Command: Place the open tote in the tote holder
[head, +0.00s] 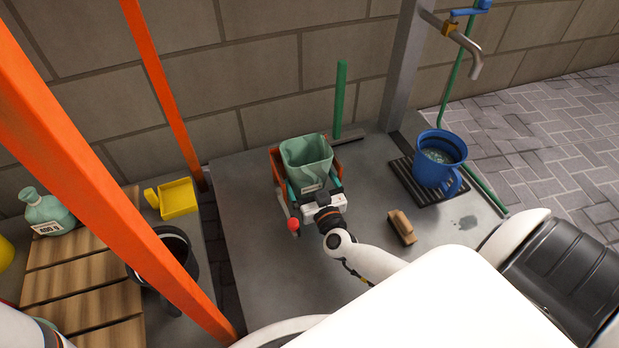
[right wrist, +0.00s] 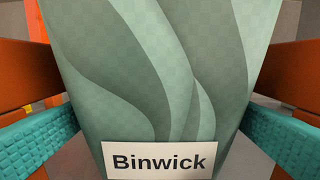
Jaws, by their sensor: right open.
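The open tote (head: 306,158) is pale green with wavy darker bands and stands roughly upright, open at the top. Its "Binwick" label faces me in the right wrist view (right wrist: 160,160). The orange tote holder (head: 277,163) shows behind and to the left of the tote; its orange bars also flank the tote in the right wrist view (right wrist: 22,88). My right gripper (head: 312,180) is open, with one teal finger on each side of the tote. The tote appears to be within the holder's frame, but its base is hidden. My left gripper is out of view.
A blue bucket of water (head: 432,168) stands on a black grate under the tap (head: 470,57). A brush (head: 402,227) lies on the grey slab. Orange posts (head: 110,170) cross the left side, near a yellow dustpan (head: 175,198) and a black bucket (head: 177,240).

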